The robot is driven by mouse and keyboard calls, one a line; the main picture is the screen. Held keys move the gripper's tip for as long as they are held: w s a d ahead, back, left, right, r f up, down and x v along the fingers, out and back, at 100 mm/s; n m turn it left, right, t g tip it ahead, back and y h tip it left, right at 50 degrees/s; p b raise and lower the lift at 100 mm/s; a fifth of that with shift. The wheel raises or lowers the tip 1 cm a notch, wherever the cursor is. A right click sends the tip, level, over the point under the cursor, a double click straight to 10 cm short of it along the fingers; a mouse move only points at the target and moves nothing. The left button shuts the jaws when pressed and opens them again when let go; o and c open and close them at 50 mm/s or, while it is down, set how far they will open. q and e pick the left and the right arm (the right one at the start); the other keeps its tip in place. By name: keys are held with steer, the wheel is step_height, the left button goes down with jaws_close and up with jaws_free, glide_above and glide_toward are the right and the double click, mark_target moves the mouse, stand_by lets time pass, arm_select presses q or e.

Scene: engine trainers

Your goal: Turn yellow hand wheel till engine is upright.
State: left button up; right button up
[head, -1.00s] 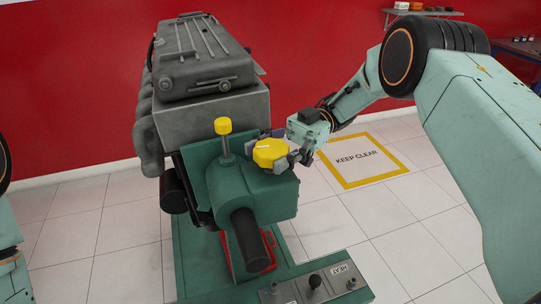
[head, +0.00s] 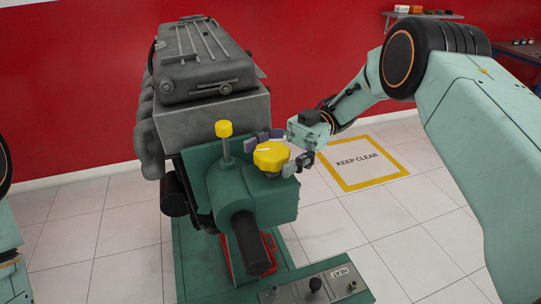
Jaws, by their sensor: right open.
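The yellow hand wheel (head: 271,156) sits on top of the green gearbox housing (head: 262,200) of the engine stand. The grey engine (head: 212,115) is mounted behind it, its ribbed top cover (head: 200,60) facing mostly up; it looks close to upright, perhaps with a slight lean. My right gripper (head: 276,150) reaches in from the right and is open. One finger lies behind the wheel and the other at its right front side; I cannot tell whether they touch it. My left gripper is out of view.
A yellow-topped knob on a post (head: 224,130) stands just left of the wheel. A dark cylinder (head: 249,240) juts forward below. A control panel (head: 318,284) is in front. The floor by the KEEP CLEAR marking (head: 358,161) is free.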

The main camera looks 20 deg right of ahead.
mark_target(271, 150)
step_height(271, 150, up, 10)
steer(key=shift+f, duration=0.2)
steer(key=shift+s, duration=0.1)
